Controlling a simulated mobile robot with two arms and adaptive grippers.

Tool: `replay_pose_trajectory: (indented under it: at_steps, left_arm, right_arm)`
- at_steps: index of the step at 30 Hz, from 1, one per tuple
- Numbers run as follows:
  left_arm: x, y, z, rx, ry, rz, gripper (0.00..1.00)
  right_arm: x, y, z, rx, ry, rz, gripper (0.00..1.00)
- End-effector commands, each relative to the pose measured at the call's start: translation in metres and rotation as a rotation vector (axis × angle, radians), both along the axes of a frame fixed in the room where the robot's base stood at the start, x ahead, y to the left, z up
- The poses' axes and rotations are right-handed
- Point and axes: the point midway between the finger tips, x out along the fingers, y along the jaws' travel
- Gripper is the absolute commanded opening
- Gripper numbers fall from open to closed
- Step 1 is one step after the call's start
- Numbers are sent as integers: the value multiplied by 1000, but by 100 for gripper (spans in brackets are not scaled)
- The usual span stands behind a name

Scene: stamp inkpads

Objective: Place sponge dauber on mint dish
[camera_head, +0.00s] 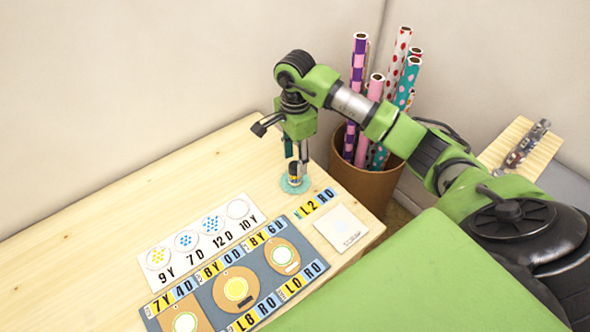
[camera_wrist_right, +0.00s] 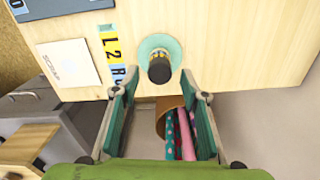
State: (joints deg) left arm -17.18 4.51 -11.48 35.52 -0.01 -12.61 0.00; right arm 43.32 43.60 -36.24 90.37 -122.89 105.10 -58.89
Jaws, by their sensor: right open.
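The sponge dauber (camera_head: 293,172), dark with a yellowish band, stands upright on the round mint dish (camera_head: 285,186) near the back right of the table. In the right wrist view the dauber (camera_wrist_right: 160,69) is seen nearly end-on, with the mint dish (camera_wrist_right: 172,46) around its foot. My right gripper (camera_head: 297,165) points down at the dauber from above. In the wrist view its two fingers (camera_wrist_right: 158,84) are spread apart with a clear gap between them, and the dauber lies just beyond the tips. My left gripper is not in view.
A blue-grey board (camera_head: 207,277) with stamp pads and letter tiles lies in front. A white card (camera_head: 190,257) with dotted circles and a white square (camera_head: 341,228) lie nearby. A brown bin (camera_head: 365,186) of patterned rolls stands beyond the table's right edge. The table's left is clear.

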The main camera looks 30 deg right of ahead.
Motion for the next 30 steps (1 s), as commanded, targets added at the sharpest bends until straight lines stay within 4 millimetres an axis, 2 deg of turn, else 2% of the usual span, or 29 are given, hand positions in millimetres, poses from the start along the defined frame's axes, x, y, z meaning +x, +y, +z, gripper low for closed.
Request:
replay_pose_trajectory:
  at_steps: [6,12,30]
  left_arm:
    - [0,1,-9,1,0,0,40]
    - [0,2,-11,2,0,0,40]
    - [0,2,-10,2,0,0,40]
  right_arm:
    - [1,0,44,-1,-4,1,40]
    - [0,0,64,0,0,0,40]
    - [0,0,68,0,1,0,40]
